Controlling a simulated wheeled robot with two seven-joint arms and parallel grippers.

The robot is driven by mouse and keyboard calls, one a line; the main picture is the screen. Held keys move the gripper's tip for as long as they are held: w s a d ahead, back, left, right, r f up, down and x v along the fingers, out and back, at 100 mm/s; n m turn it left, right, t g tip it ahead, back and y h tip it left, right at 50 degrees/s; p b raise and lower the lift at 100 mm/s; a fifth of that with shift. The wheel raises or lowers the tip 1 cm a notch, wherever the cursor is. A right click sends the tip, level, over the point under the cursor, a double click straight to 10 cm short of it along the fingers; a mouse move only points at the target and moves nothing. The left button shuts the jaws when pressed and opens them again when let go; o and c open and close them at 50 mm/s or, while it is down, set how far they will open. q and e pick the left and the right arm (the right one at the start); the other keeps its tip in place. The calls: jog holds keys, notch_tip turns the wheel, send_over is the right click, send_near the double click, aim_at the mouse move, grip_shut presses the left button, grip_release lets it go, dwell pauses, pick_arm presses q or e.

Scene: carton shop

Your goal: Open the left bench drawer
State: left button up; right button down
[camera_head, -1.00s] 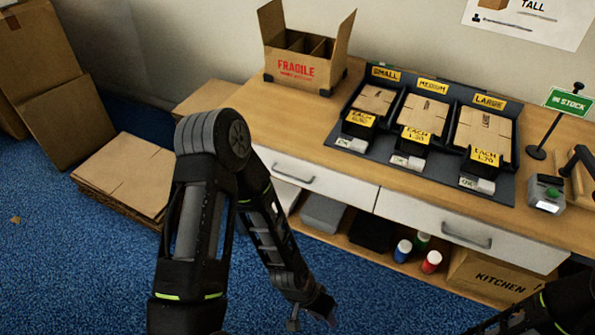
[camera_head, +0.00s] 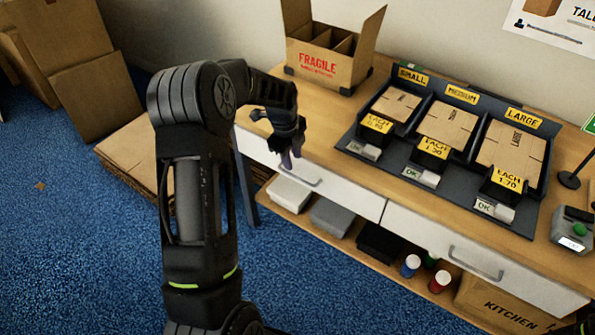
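The left bench drawer (camera_head: 345,194) has a white front with a grey bar handle (camera_head: 300,180) and looks closed. My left gripper (camera_head: 289,162) is at the upper left of this handle, pointing down in front of the drawer front. Its fingers are small and partly overlap in this view, so I cannot tell their gap or whether they touch the handle. The right bench drawer (camera_head: 520,282) also looks closed, with its own handle (camera_head: 476,262). My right gripper is out of view; only a sliver of dark arm shows at the lower right corner.
On the wooden bench top (camera_head: 330,133) stand a FRAGILE carton (camera_head: 318,66) and a black tray of flat cartons (camera_head: 445,130). Below are grey boxes (camera_head: 329,216), bottles (camera_head: 410,266) and a KITCHEN carton (camera_head: 510,312). Blue carpet (camera_head: 330,290) in front is clear.

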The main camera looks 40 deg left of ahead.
aim_at(296, 176)
pick_arm(q)
jog(key=shift+f, duration=0.15)
jog(key=f, duration=0.3)
jog(key=w+f, duration=0.1)
jog(key=f, duration=0.3)
jog(key=shift+w+f+p, duration=0.2)
jog(key=shift+f+p, duration=0.05)
jog(key=shift+p, duration=0.05)
grip_shut()
dwell(1.1)
